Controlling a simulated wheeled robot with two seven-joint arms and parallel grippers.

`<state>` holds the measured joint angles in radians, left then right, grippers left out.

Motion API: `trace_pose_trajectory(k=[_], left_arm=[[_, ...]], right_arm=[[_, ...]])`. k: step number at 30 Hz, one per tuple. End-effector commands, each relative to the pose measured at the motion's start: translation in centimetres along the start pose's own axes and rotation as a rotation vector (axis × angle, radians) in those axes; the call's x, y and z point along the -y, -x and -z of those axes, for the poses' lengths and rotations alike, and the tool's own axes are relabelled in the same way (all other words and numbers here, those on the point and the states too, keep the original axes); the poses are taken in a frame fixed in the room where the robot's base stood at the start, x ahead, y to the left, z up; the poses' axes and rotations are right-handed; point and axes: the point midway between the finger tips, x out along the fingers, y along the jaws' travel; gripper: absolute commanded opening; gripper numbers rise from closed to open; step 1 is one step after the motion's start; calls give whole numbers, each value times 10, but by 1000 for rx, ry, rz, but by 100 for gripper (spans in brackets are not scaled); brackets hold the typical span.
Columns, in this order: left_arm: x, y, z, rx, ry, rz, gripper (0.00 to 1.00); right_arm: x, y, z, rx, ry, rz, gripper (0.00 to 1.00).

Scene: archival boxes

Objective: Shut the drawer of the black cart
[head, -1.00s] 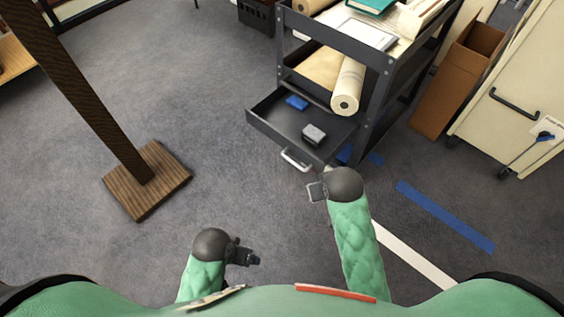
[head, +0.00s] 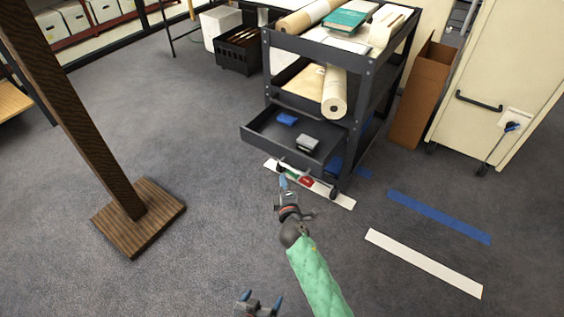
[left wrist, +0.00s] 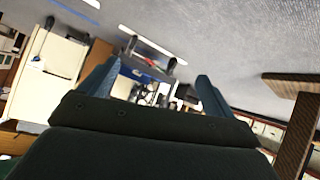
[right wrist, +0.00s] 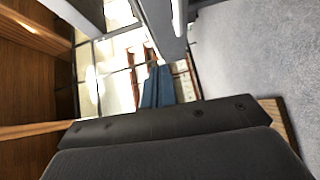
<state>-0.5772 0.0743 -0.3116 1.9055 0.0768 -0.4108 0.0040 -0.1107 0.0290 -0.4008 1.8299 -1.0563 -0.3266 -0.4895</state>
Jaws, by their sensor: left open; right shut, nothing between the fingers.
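The black cart (head: 366,100) stands upper centre in the head view, its low drawer (head: 262,146) pulled out toward me. A blue item (head: 287,119) and a small grey box (head: 307,143) lie inside the drawer. My right gripper (head: 283,183) is shut and empty, just in front of the drawer front; I cannot tell if it touches. The drawer handle is not clear there. The right wrist view shows its blue fingers (right wrist: 156,86) together. My left gripper (head: 260,299) is open and empty at the bottom edge; the left wrist view shows its fingers apart (left wrist: 157,85).
A wooden post on a square base (head: 140,216) stands at left. A cardboard box (head: 421,95) and a cream cabinet (head: 490,70) are right of the cart. White (head: 425,263) and blue (head: 440,216) strips lie on the floor. Floor left of the drawer is clear.

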Motion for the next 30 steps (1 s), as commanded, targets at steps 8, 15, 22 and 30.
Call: trace_pose_trajectory(k=[8, 15, 22, 30], left_arm=[[0, 0, 8, -44, 0, 0, 89], [0, 0, 9, -46, 0, 0, 89], [0, 0, 18, -72, -4, 0, 89], [-1, 2, 32, -108, -8, -1, 89]], right_arm=[[-5, -7, 8, -41, 64, -24, 0], [-6, -39, 9, -40, 62, -24, 0], [-6, -75, 11, -39, 60, -23, 0], [-8, -112, 1, -39, 62, -23, 0]])
